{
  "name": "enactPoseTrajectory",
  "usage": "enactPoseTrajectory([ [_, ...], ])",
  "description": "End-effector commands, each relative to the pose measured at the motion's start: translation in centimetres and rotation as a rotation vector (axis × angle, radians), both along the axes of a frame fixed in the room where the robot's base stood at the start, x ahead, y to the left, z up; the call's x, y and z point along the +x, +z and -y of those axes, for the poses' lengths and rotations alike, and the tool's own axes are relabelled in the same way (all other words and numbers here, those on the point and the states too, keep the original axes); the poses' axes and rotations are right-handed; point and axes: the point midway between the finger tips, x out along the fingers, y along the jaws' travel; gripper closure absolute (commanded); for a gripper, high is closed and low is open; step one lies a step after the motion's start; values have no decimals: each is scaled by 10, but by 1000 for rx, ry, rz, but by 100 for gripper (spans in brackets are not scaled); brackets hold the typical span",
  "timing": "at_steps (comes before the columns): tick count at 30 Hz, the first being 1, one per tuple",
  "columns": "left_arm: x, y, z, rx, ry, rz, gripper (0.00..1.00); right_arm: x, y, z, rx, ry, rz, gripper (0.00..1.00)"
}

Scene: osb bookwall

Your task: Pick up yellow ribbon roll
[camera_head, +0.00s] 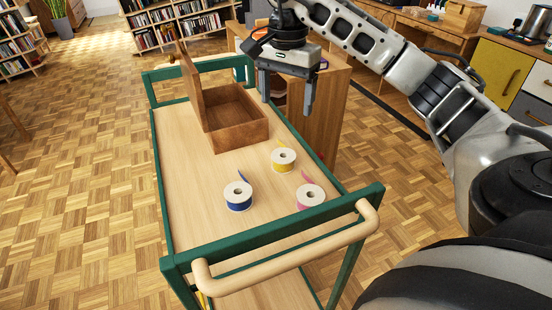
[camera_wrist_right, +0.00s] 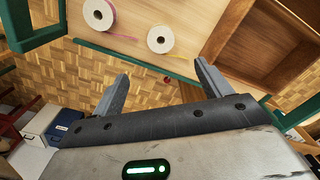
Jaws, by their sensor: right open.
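The yellow ribbon roll (camera_head: 284,164) lies flat on the wooden top of a green-framed trolley (camera_head: 185,215), with its white face up and a yellow tail at its back edge. It also shows in the right wrist view (camera_wrist_right: 160,45), beyond the fingertips. My right gripper (camera_head: 286,105) is open and empty, pointing down, above and behind the roll near the trolley's right edge. Its two fingers show apart in the right wrist view (camera_wrist_right: 162,72). It touches no roll. My left gripper is in neither view.
A blue ribbon roll (camera_head: 238,197) lies front left of the yellow one and a pink roll (camera_head: 311,197) front right. A wooden box (camera_head: 237,132) with its lid raised stands behind. The trolley has a raised green rail and a wooden handle (camera_head: 290,262) in front.

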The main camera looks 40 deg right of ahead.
Motion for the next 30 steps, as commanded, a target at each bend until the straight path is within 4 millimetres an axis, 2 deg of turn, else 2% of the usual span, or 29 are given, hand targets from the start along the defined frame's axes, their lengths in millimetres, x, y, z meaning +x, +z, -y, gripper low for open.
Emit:
enactPoseTrajectory([
  [4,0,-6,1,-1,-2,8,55,-1,-30,0,-2,1,-8,23],
  [12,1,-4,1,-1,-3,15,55,-1,-83,0,0,2,-6,23],
  [22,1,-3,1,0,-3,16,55,1,-111,0,1,0,-3,23],
  [30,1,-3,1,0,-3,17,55,2,-149,2,2,1,-4,23],
])
